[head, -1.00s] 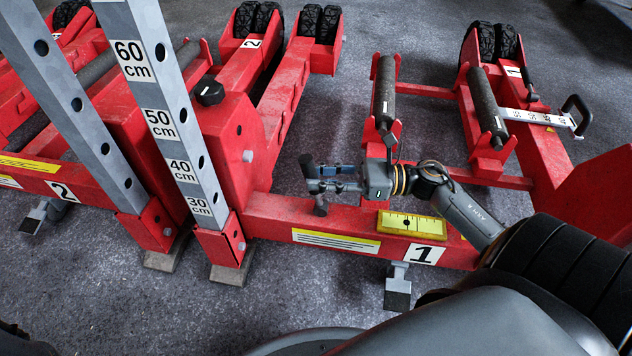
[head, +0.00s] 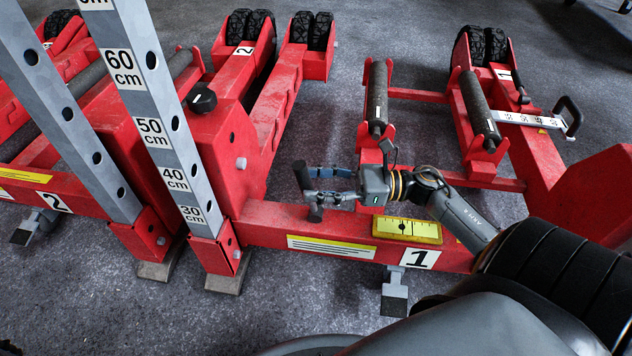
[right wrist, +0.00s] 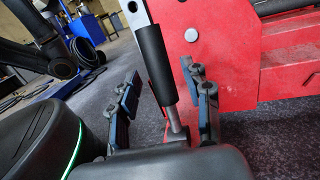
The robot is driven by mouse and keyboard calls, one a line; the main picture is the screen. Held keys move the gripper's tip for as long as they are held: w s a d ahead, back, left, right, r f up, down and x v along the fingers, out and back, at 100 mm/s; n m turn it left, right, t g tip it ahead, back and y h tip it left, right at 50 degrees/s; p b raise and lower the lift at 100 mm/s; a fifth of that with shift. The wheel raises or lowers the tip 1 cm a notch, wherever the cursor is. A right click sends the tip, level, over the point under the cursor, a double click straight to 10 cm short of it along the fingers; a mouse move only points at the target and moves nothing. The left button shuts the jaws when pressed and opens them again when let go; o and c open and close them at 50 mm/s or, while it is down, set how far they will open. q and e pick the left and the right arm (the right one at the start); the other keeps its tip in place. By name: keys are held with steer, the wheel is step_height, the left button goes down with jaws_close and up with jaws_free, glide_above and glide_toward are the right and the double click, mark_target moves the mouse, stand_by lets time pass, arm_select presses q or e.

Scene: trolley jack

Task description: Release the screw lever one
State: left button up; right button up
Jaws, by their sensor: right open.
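The screw lever one (head: 302,176) has a black grip and stands beside the red body of the trolley jack marked 1 (head: 420,259). In the right wrist view its black grip (right wrist: 156,64) runs down to a thin metal rod. My right gripper (head: 318,184) is open, its fingers spread on both sides of the lever. The right wrist view shows gaps between the lever and both fingers (right wrist: 163,102). The lower part of the lever is partly hidden behind a finger in the head view. My left gripper is not in view.
A grey perforated post (head: 152,128) with height labels stands left of the gripper. A yellow level-like block (head: 407,230) lies on the red beam below my right wrist. Black rollers (head: 377,95) stand behind. Dark carpet (head: 290,300) is clear in front.

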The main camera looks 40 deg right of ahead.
steer(key=v, duration=1.1)
steer(key=shift+s+d, duration=0.2)
steer(key=shift+d, duration=0.1)
